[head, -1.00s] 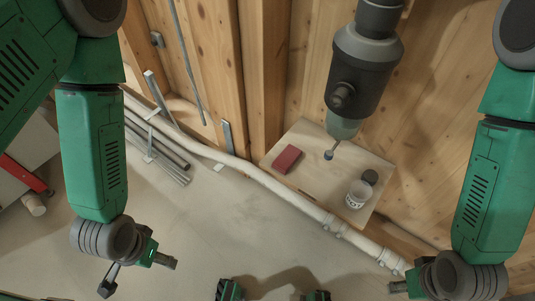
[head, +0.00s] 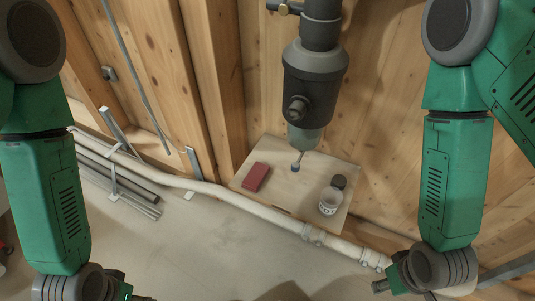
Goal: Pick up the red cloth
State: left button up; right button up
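The red cloth (head: 255,177) is a small folded, block-like piece. It lies flat on the left part of a wooden board (head: 285,200) against the wall, in the middle of the head view. My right gripper (head: 402,291) is at the bottom edge, right of and nearer than the board, apart from the cloth. Its fingers look spread and empty, though partly cut off. My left gripper (head: 132,296) is at the bottom left, mostly out of the frame, well away from the cloth.
A grey mixer-like machine (head: 312,85) hangs above the board, its tip close to the cloth's right. A white cup (head: 328,203) and a dark round jar (head: 339,181) stand on the board's right. A pale pipe (head: 240,202) runs along the board's front. The floor before it is clear.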

aim_at(252, 182)
jog(key=j+z, duration=0.2)
jog(key=z, duration=0.3)
jog(key=j+z, duration=0.25)
jog(key=z, duration=0.2)
jog(key=j+z, duration=0.2)
jog(key=z, duration=0.3)
